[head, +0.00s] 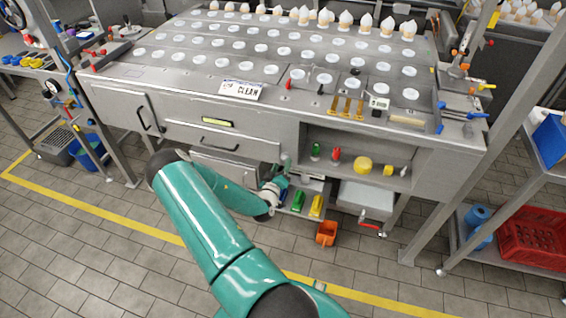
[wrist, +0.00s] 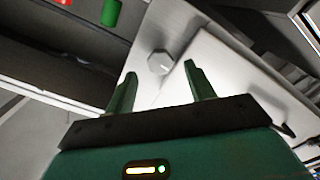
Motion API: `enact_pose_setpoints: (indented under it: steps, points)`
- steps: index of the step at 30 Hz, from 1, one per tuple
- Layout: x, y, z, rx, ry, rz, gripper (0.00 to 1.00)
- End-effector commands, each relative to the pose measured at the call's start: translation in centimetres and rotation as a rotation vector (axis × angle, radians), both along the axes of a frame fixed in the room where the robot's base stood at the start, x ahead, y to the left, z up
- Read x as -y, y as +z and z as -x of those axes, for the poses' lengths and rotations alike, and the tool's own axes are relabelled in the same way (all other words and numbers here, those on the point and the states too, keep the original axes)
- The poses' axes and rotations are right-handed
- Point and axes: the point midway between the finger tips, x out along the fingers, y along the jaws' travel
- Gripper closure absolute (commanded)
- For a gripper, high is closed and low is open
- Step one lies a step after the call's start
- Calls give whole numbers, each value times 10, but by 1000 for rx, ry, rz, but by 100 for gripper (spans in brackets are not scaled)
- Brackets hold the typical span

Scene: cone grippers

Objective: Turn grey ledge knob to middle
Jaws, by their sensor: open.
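The grey ledge knob (wrist: 160,63) is a small faceted knob on a pale grey ledge in the wrist view. A short light mark shows on its face; I cannot tell which setting it marks. My gripper (wrist: 160,69) is open, with one green finger to the left and one to the right of the knob's line. The knob appears just beyond the fingertips, in the gap, with no visible contact.
An open shelf to the right holds a green item (head: 316,151), a red item (head: 337,153) and a yellow cylinder (head: 362,164). Green and yellow blocks sit on the lower shelf near my gripper.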

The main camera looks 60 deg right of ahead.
Motion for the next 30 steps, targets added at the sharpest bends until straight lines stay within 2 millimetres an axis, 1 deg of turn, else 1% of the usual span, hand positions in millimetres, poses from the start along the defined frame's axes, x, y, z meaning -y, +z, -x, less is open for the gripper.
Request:
enact_pose_setpoints:
  steps: [1, 3, 6, 9, 15, 16, 20, 21, 22, 23, 30]
  points:
    - [8, 0, -1, 1, -1, 0, 46]
    - [17, 0, -3, 2, 0, 1, 46]
    - [24, 0, -4, 1, 0, 0, 46]
    - [28, 0, -5, 0, 1, -1, 46]
    - [28, 0, -5, 0, 1, -1, 46]
    - [28, 0, -5, 0, 1, -1, 48]
    - [28, 0, -5, 0, 1, -1, 73]
    - [28, 0, -5, 0, 1, -1, 81]
    - [28, 0, -5, 0, 1, -1, 87]
    - [27, 0, -5, 0, 1, -1, 91]
    - [27, 0, -4, 14, 0, -2, 90]
